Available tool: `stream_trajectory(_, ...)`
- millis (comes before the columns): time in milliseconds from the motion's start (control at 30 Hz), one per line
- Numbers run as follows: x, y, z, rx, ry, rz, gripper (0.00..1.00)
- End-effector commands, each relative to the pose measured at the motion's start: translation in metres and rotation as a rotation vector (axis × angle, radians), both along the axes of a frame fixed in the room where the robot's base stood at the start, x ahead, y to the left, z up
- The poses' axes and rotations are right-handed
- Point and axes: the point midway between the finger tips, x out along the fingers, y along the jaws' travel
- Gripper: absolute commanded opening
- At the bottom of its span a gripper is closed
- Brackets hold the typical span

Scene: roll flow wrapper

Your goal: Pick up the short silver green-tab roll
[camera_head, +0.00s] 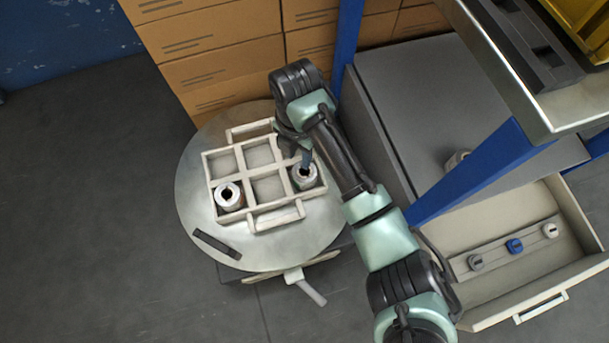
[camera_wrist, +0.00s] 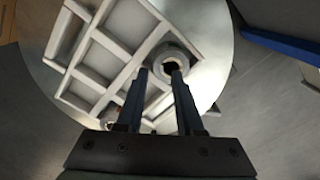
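A short silver roll (camera_head: 304,176) with a dark centre hole stands upright in the right compartment of a white divided tray (camera_head: 279,220). Its lower side looks slightly greenish, but no clear tab shows. The same roll appears in the wrist view (camera_wrist: 173,60), just beyond the fingertips. A second silver roll (camera_head: 229,196), with a reddish tint, stands in the lower-left compartment. My gripper (camera_wrist: 161,74) is open, fingers apart with nothing between them. In the head view my gripper (camera_head: 302,157) hangs over the back of the right roll. Contact with it cannot be told.
The tray sits on a round metal table (camera_head: 196,190) with a dark bar (camera_head: 217,243) near its front-left edge. Brown boxes (camera_head: 215,50) stand behind. An open drawer (camera_head: 490,312) at right holds small knobbed parts. A blue post (camera_head: 347,35) rises near my arm.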

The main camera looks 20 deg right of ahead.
Motion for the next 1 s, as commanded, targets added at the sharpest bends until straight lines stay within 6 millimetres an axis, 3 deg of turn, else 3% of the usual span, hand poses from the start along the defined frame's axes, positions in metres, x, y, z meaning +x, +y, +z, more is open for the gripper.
stream_trajectory(33,0.0,0.001,-0.011,0.0,0.0,0.001,0.36)
stream_trajectory(300,0.0,0.003,-0.041,-0.001,0.0,0.0,0.36)
stream_trajectory(600,0.0,0.003,-0.041,-0.001,-0.001,0.0,0.36)
stream_trajectory(800,0.0,0.003,-0.041,-0.001,-0.001,0.0,0.0)
stream_trajectory(1000,0.0,0.003,-0.041,-0.001,-0.001,0.0,0.0)
